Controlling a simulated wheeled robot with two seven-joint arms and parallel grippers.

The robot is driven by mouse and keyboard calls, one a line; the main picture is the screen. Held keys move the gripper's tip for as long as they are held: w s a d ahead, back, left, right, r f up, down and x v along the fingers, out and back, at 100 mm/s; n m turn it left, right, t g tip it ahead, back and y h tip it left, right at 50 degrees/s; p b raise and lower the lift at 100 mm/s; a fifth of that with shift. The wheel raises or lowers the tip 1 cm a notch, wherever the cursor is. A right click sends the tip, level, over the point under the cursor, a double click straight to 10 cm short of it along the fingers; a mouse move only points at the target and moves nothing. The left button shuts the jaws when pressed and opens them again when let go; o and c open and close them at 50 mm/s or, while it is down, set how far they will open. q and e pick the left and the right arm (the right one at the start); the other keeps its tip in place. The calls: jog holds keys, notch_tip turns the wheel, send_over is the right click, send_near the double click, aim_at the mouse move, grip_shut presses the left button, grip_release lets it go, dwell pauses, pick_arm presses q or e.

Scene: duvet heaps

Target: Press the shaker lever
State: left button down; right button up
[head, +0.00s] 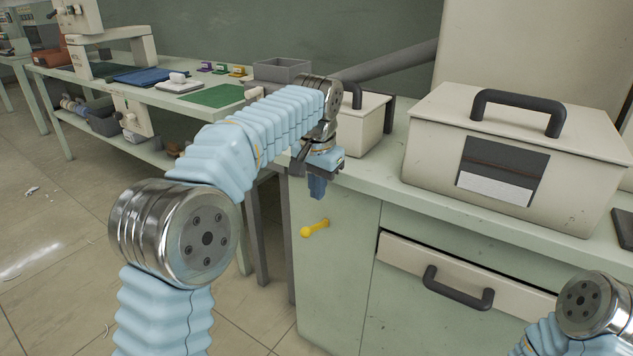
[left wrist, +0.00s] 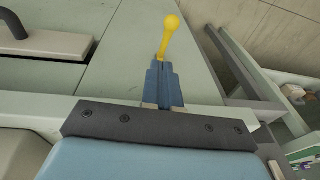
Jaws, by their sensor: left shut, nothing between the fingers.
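The yellow lever (head: 314,228), a short rod with a round knob, sticks out from the pale green front of the cabinet, left of the drawer. It also shows at the top middle of the left wrist view (left wrist: 169,36). My left gripper (head: 317,190) is shut and empty, its blue fingers pointing down above the lever. In the left wrist view the fingertips (left wrist: 161,68) are close to the lever's lower end; I cannot tell whether they touch. My right arm shows only in part at the lower right, and its gripper is out of view.
A drawer (head: 460,275) with a dark handle stands slightly open right of the lever. A large beige box (head: 430,150) and a smaller one (head: 360,125) stand on the counter above. A long bench (head: 160,98) with trays runs behind my left arm. Floor at left is mostly clear.

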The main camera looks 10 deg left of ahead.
pick_arm(q)
jog(key=b, duration=0.1)
send_over(308, 232)
jog(key=w+d, duration=0.1)
notch_tip(308, 232, down, 7)
jog(key=shift+a+f, duration=0.3)
jog(key=shift+f, duration=0.25)
pick_arm(e)
jog(key=shift+w+d+f, duration=0.1)
jog(key=shift+d+f, duration=0.1)
jog(key=shift+f, duration=0.3)
jog(key=shift+w+d+f, duration=0.1)
jog(key=shift+d+f, duration=0.05)
jog(key=shift+f, duration=0.3)
